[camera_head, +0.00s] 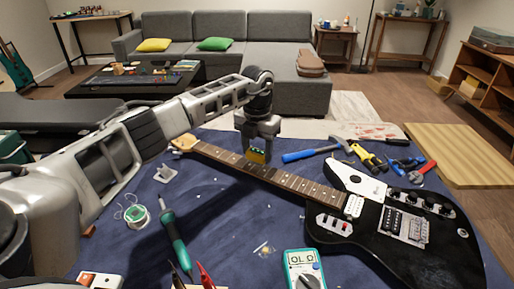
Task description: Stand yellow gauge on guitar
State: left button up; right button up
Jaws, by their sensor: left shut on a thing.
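The black electric guitar (400,226) lies face up on the blue cloth. Its neck (298,184) runs up and left to a light wooden headstock (187,145). My left gripper (257,147) points down over the neck, toward the headstock end. It is shut on the small yellow gauge (256,157), which shows between and below the fingers at the fretboard. I cannot tell whether the gauge touches the strings. My right gripper is not in view.
In front are a green-handled soldering iron (172,237), a solder spool (136,216) and a multimeter (303,266). Bare cloth (230,212) lies left of the body.

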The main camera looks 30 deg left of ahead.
pick_arm(q)
jog(key=shift+f, duration=0.45)
dwell(0.4)
jog(key=shift+f+b, duration=0.25)
jog(key=shift+b, duration=0.1)
jog(key=shift+r, duration=0.1)
dwell(0.5)
dwell(0.6)
jog(key=shift+f, duration=0.4)
jog(key=o, duration=1.6)
